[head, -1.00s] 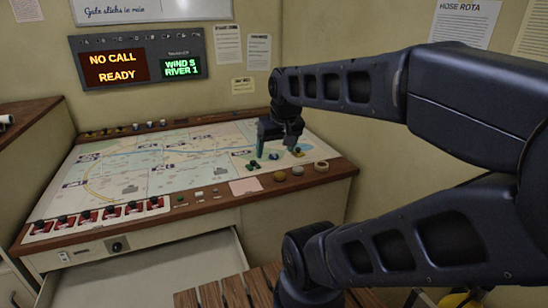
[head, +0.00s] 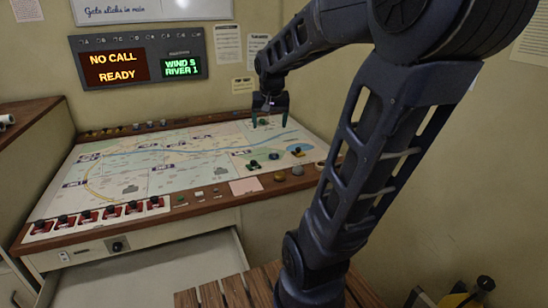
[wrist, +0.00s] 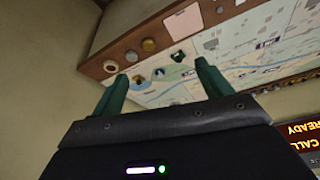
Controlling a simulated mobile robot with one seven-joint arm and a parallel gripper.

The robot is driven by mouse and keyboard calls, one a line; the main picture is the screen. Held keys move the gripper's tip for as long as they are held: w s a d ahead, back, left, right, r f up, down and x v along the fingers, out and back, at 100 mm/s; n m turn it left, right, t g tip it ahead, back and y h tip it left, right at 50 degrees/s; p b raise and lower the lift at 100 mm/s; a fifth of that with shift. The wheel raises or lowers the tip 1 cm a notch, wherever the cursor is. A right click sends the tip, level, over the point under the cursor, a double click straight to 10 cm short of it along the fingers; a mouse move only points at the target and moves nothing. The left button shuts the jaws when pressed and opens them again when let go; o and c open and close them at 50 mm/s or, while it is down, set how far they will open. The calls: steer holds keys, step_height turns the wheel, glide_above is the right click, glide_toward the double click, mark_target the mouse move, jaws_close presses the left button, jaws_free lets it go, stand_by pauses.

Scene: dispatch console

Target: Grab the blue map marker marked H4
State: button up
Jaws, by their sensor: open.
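The map console (head: 110,178) carries a small cluster of markers near its front right corner. A dark blue marker (head: 273,157) sits in the middle of that cluster, between a green one (head: 253,165) and a yellow one (head: 297,152). No H4 mark is readable. My gripper (head: 269,121) is open and empty, above the map's far right part, behind the cluster. In the wrist view the blue marker (wrist: 158,73) appears between my green fingertips (wrist: 162,70), beyond them and apart from them.
A yellow knob (head: 279,176), a grey knob (head: 297,171) and a white ring (wrist: 111,66) line the wooden front rim by the markers. Red switches (head: 100,214) stand at front left. The back wall holds a lit display (head: 140,60). An open drawer (head: 185,262) is below.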

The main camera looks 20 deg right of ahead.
steer(key=w+d+f+m, duration=0.1)
steer(key=w+d, duration=0.1)
steer(key=w, duration=0.4)
steer(key=w+d+f+m, duration=0.1)
steer(key=w+d+f, duration=0.1)
steer(key=w, duration=0.5)
steer(key=m+g+h, duration=0.1)
steer(key=m+h, duration=0.2)
steer(key=m, duration=0.2)
glide_above(274, 152)
steer(key=s+a, duration=0.2)
steer(key=a, duration=0.1)
step_height(274, 152, down, 22)
steer(key=x, duration=1)
steer(key=shift+w+a+f, duration=0.1)
steer(key=shift+f, duration=0.35)
steer(key=c, duration=1.1)
